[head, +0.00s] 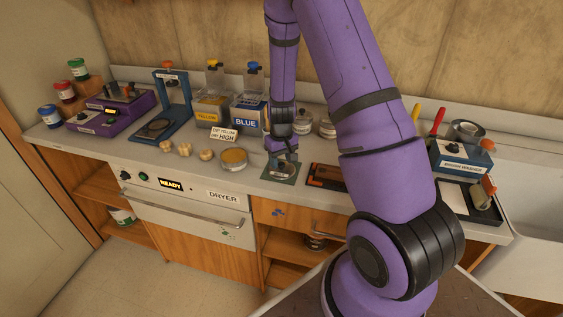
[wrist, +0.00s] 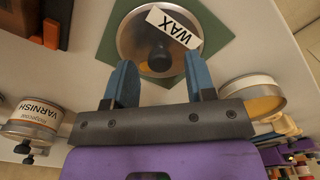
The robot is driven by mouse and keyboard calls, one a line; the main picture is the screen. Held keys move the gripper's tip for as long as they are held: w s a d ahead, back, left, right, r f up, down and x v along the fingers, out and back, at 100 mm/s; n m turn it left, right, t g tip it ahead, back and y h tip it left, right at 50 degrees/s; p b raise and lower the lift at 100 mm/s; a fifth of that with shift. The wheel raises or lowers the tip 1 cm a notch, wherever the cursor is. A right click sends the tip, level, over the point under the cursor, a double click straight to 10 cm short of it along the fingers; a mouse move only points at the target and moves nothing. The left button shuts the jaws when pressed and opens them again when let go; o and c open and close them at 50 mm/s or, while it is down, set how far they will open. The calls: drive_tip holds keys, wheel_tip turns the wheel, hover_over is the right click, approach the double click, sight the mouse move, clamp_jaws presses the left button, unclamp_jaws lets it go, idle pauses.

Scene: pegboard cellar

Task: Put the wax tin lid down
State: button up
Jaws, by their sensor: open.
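The wax tin lid (wrist: 132,36) is a round, shiny metal disc with a white WAX label and a dark knob. It lies flat on a green square mat (wrist: 219,27). In the head view the lid (head: 279,174) is partly hidden under my gripper (head: 284,157), and the mat (head: 270,178) shows around it. My gripper's blue fingers (wrist: 161,82) are apart in the wrist view, with the knob just beyond and between their tips; they hold nothing. The open wax tin (head: 233,165), with yellow wax inside, stands left of the mat. It also shows in the wrist view (wrist: 252,101).
Several small wooden pieces (head: 184,149) lie left of the open tin. An orange-and-dark tray (head: 325,178) is close right of the mat. Varnish tins (head: 302,124) and the blue bottle (head: 246,119) stand behind. The dryer (head: 190,200) is below the counter's front edge.

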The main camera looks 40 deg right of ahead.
wheel_tip(320, 180, up, 11)
wheel_tip(320, 180, up, 18)
drive_tip(key=t, duration=0.3)
hover_over(281, 163)
drive_tip(key=s+a, duration=0.8)
drive_tip(key=s, duration=0.1)
drive_tip(key=s+a+r+t, duration=0.1)
drive_tip(key=s+r, duration=0.3)
drive_tip(key=s, duration=0.5)
drive_tip(key=s+a+r+n+t, duration=0.1)
drive_tip(key=s+a+r, duration=0.3)
drive_tip(key=s, duration=0.4)
drive_tip(key=shift+v, duration=0.85)
